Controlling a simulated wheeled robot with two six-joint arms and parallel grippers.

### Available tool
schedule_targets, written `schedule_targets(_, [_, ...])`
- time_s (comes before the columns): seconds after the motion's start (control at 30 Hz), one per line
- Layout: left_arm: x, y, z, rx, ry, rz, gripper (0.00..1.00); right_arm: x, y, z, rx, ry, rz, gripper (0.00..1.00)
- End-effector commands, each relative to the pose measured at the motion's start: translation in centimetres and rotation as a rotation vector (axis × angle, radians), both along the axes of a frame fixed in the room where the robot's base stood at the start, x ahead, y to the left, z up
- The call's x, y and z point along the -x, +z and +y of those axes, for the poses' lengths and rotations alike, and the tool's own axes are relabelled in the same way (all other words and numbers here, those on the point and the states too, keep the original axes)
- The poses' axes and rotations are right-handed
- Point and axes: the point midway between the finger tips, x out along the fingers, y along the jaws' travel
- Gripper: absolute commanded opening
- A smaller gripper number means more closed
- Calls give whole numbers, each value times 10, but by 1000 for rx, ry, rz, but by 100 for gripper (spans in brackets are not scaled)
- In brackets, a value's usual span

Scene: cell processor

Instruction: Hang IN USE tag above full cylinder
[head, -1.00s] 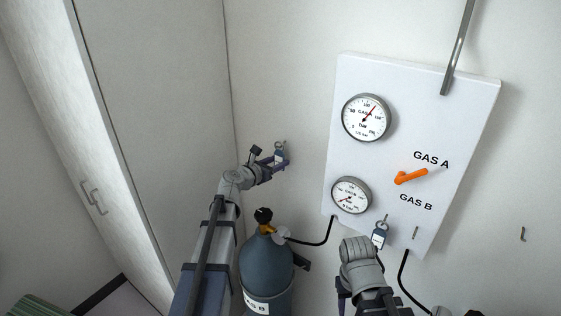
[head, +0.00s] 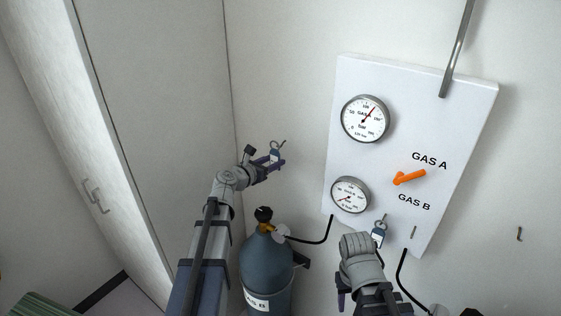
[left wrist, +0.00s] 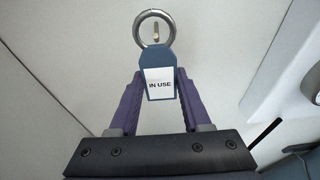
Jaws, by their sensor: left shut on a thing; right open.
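My left gripper (head: 276,163) is shut on the blue IN USE tag (left wrist: 159,77), holding it upright by the wall with its metal ring (left wrist: 154,29) on top. A small wall peg (left wrist: 156,32) shows inside the ring's outline in the left wrist view; I cannot tell whether the ring is around it. The blue-grey cylinder labelled GAS B (head: 266,262) stands below, right of my left arm. My right gripper (head: 341,292) is open, low in front of the panel; its fingers are partly hidden. A second blue tag (head: 378,236) with a ring hangs at the panel's lower edge.
The white panel (head: 455,130) carries an upper gauge (head: 366,118) with its needle up right, a lower gauge (head: 350,195) with its needle low left, and an orange handle (head: 410,177). A bare hook (head: 519,234) is right. A tall cabinet (head: 150,130) stands left.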

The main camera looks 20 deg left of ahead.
Motion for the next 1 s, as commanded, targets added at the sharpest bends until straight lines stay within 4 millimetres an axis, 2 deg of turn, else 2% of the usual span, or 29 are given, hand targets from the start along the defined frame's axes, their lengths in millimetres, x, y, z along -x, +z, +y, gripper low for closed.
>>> schedule_targets(0.33, [6, 0, 2, -1, 1, 1, 0, 0, 0, 0, 0, 0, 0, 48])
schedule_targets(1.0, [53, 0, 19, -1, 1, 1, 0, 0, 0, 0, 0, 0, 0, 48])
